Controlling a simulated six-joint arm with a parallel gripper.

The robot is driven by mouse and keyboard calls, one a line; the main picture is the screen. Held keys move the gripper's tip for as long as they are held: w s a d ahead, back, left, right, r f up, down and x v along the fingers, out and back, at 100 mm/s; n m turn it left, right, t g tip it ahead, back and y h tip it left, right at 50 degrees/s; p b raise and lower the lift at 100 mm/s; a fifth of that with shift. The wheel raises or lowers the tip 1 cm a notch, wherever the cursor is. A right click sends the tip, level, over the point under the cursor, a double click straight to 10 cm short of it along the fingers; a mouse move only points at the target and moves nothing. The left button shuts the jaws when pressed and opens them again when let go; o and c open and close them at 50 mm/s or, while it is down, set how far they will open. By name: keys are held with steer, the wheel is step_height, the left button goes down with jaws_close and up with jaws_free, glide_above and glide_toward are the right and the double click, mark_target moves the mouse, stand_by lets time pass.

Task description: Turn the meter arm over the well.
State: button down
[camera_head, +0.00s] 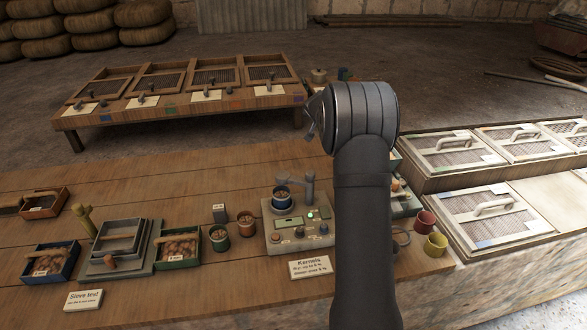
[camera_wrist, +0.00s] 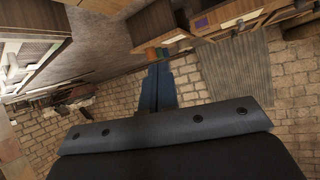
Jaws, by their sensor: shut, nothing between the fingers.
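The meter (camera_head: 297,232) is a grey box with buttons and a small green light on the wooden table. Its meter arm (camera_head: 309,184) is a grey upright post with a short bar reaching left at the top. A blue cup of kernels (camera_head: 283,201) stands on a round grey seat at the meter's back left. The bar's end shows just behind and above the cup; I cannot tell if it is centred over it. The well itself is not clearly visible. My gripper (camera_wrist: 157,88) is shut and empty, raised well away from the meter. In the head view my wrist mostly hides it.
A green cup (camera_head: 219,238) and a brown cup (camera_head: 246,224) stand left of the meter. A kernels card (camera_head: 310,268) lies in front. Red (camera_head: 425,223) and yellow cups (camera_head: 435,245) stand right. My arm hides the table just right of the meter.

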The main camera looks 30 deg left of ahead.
mark_target(288, 177)
steer(key=s+a+f+m+g+h, duration=0.1)
steer(key=s+f+g+h, duration=0.15)
steer(key=s, duration=0.55)
steer(key=s+f+m+g+h, duration=0.2)
steer(key=s+g, duration=0.2)
steer(key=s, duration=0.3)
step_height(288, 177, down, 9)
steer(key=s, duration=0.1)
steer(key=shift+s+f+n, duration=0.1)
steer(key=shift+s+n, duration=0.15)
steer(key=shift+n, duration=0.25)
steer(key=shift+s+n+g+y, duration=0.35)
steer(key=shift+s+n+y, duration=0.2)
steer(key=shift+s+n, duration=0.6)
steer(key=shift+s+d, duration=0.25)
steer(key=shift+s, duration=0.45)
